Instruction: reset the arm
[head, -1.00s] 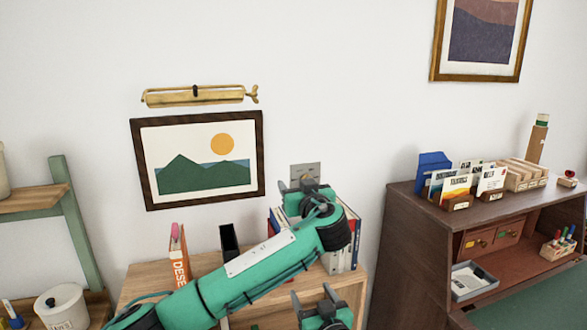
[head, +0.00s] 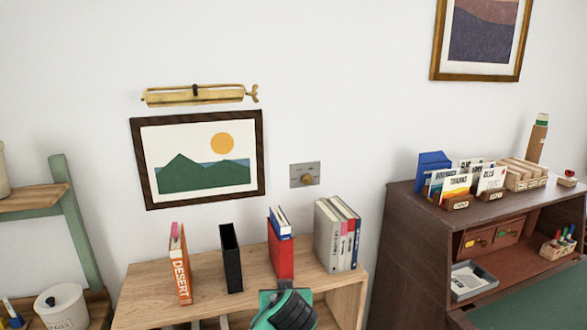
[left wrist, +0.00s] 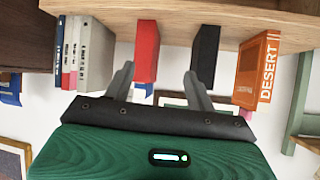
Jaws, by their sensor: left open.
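My left gripper (left wrist: 159,70) shows in the left wrist view with its two grey fingers apart and nothing between them. That view is upside down, with the books hanging from the shelf at the top; the fingers overlap the red book (left wrist: 146,50) and the black one (left wrist: 206,50) in the picture. I cannot tell how far away those are. In the head view a green and dark part of my own arm (head: 285,310) shows at the bottom middle, in front of the shelf. No gripper fingers show in the head view.
A wooden shelf (head: 145,287) carries the orange DESERT book (head: 181,270), a black book, a red book and a grey-and-white group of books (head: 338,235). A wall switch plate (head: 304,175) is above. A dark desk (head: 410,250) with card holders stands at right.

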